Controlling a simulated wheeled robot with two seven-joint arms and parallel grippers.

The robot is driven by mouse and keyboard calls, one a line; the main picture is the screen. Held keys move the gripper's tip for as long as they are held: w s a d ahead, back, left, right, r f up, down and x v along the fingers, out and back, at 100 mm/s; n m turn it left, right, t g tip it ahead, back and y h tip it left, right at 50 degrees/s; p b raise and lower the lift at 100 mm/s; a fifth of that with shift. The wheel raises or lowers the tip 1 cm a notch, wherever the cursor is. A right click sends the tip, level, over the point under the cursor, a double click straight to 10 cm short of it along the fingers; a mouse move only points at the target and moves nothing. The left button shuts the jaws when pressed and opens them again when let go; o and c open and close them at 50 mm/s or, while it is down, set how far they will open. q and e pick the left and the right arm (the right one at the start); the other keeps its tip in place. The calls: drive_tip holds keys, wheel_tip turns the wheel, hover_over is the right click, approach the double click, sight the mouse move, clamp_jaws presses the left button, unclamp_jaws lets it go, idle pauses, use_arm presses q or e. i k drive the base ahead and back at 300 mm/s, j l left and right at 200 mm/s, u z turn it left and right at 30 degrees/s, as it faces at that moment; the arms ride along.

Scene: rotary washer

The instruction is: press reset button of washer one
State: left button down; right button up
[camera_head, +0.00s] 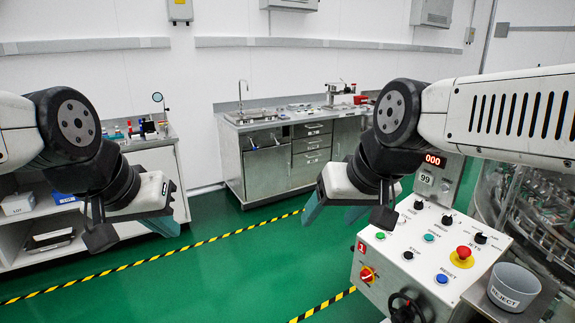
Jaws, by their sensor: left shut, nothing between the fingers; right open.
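The washer's white control panel (418,255) is at the lower right, with a red "1" label on its front. A blue button (442,279) sits near its front edge, with RESET lettering beside it. A red emergency stop (463,252) on a yellow ring is behind it; green and black buttons and several black knobs share the panel. My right gripper (333,212) is open and empty, left of the panel and apart from it. My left gripper (167,226) is shut and empty, far left over the green floor.
The washer's glass-sided drum (530,205) is behind. A sink cabinet (285,158) and shelf unit (150,161) stand farther back.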

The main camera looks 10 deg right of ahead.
sight(441, 279)
drive_tip(key=z, duration=1.5)
